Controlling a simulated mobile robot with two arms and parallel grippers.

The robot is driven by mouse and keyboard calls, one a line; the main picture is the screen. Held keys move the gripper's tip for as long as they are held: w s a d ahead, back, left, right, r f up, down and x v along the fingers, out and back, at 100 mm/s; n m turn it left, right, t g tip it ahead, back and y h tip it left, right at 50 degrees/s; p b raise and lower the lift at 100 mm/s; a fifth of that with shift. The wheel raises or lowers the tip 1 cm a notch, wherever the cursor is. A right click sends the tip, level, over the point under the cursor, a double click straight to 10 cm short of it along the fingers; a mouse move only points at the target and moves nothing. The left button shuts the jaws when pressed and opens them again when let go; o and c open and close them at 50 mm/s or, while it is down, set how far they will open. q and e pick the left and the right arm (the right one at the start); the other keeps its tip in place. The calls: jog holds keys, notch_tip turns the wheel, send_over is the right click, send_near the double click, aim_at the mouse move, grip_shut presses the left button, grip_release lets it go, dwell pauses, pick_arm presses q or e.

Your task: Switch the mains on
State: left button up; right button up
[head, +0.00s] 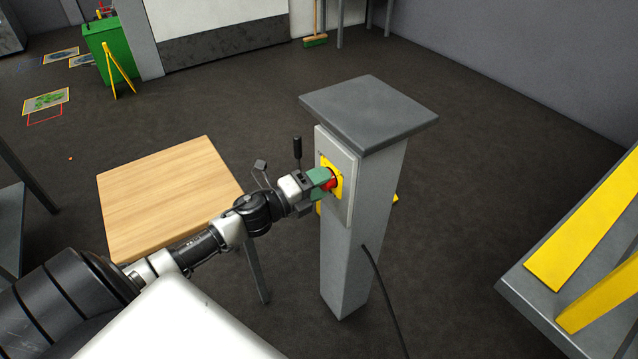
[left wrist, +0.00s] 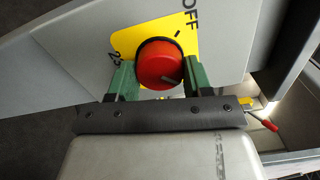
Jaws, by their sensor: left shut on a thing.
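A red rotary knob (head: 331,184) sits on a yellow plate (head: 338,171) on a light grey panel (head: 350,200), fixed to the side of a grey post (head: 364,230). My left gripper (head: 323,179) reaches it from the left. In the left wrist view the green fingers (left wrist: 158,82) stand on both sides of the red knob (left wrist: 157,60) and are shut on it. The yellow plate (left wrist: 126,40) reads "OFF" at upper right, with a black tick, and another partly hidden label at left. My right gripper is out of view.
A wooden table (head: 165,195) stands left of the post, below my left arm. A grey bench (head: 530,300) with yellow pieces stands at the right. A black cable (head: 382,290) runs from the post to the floor. Open floor lies behind the post.

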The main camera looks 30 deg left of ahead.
pick_arm(q)
jog(key=shift+f, duration=0.1)
dwell(0.4)
jog(key=o, duration=0.9)
jog(key=shift+o, duration=0.2)
jog(key=shift+s, duration=0.1)
jog(key=v, duration=1)
jog(key=shift+s, duration=0.3)
